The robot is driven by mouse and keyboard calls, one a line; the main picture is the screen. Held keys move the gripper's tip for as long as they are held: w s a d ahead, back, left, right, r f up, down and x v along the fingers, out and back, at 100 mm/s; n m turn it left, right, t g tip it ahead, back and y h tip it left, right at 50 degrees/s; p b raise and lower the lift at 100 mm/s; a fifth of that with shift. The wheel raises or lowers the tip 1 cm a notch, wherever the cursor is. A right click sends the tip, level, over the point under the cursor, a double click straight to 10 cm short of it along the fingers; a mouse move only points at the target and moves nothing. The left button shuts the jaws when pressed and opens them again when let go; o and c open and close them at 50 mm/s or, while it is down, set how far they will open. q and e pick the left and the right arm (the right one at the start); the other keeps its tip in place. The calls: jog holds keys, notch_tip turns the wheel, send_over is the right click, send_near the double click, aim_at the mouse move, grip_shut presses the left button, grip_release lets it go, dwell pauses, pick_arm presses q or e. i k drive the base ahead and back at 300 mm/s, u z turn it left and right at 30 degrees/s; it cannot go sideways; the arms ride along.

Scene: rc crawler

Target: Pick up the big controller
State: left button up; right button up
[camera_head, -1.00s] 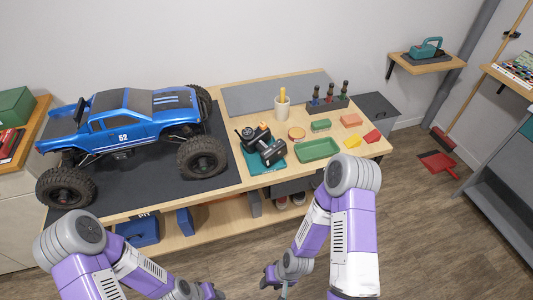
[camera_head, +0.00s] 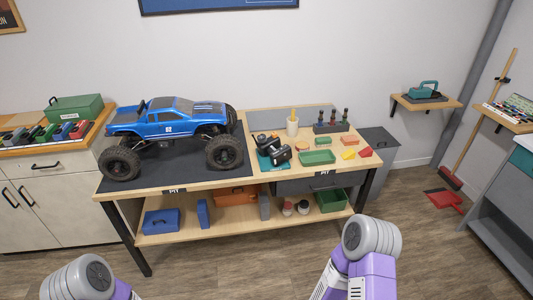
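Black controllers lie close together on a teal mat (camera_head: 264,162) on the workbench, to the right of the blue truck. The nearer controller (camera_head: 280,155) has a chunky body and looks the bigger one. Another dark controller (camera_head: 267,142) sits just behind it, partly overlapped, so its full shape is hard to tell. Nothing is touching either of them. Only upper parts of my arms show along the bottom edge, and both my grippers are out of the picture.
A big blue truck (camera_head: 168,124) stands on a dark mat to the left. A green tray (camera_head: 317,157), a cream cup (camera_head: 292,128) and a screwdriver rack (camera_head: 331,127) are right of the controllers. A lower shelf (camera_head: 240,224) holds boxes. Open floor lies in front.

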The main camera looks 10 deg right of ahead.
aim_at(271, 145)
jog(key=u, duration=0.6)
jog(key=i, duration=1.4)
jog(key=z, duration=0.6)
